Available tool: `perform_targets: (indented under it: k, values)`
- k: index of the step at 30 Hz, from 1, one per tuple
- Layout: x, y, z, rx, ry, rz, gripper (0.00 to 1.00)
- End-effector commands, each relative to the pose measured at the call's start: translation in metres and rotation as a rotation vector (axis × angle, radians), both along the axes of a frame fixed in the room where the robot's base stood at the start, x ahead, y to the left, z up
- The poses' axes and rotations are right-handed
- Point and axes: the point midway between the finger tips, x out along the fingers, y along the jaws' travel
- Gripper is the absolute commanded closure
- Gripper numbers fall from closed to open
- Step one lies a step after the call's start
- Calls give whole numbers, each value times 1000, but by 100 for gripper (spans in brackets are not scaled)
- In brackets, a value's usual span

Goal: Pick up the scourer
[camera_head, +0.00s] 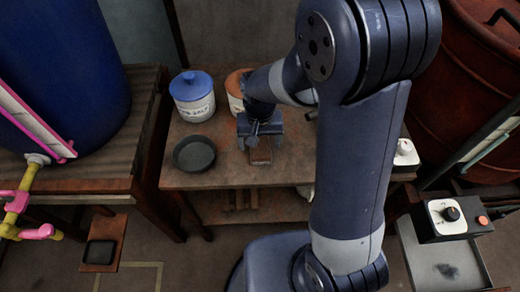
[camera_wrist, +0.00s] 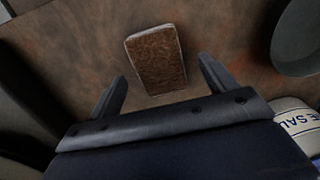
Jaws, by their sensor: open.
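The scourer (camera_wrist: 157,62) is a brown, rough, rectangular block with a pale edge, lying flat on the wooden table. In the wrist view it sits ahead of my gripper (camera_wrist: 160,85), roughly centred between the two fingers and a little beyond their tips. The fingers are spread and hold nothing. In the head view my gripper (camera_head: 260,143) is over the middle of the table, and the scourer (camera_head: 261,157) shows just below it, partly covered by the gripper. I cannot tell the exact height of the fingers above the table.
A dark round bowl (camera_head: 194,154) stands left of my gripper. A white jar with a blue lid (camera_head: 193,98) and an orange-lidded jar (camera_head: 236,91) stand behind. A white object with a knob (camera_head: 405,153) is at the table's right. A blue vat (camera_head: 62,70) stands left.

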Motion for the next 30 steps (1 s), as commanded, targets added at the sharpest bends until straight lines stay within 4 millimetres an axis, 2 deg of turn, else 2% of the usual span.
perform_targets:
  k: [1, 4, 12, 30]
  values:
    - [-1, 0, -9, -1, 4, 0, 20]
    - [0, 0, -16, 0, 1, 0, 20]
    - [0, 0, -17, 0, -1, 0, 21]
    - [0, 0, -17, 0, -1, 0, 68]
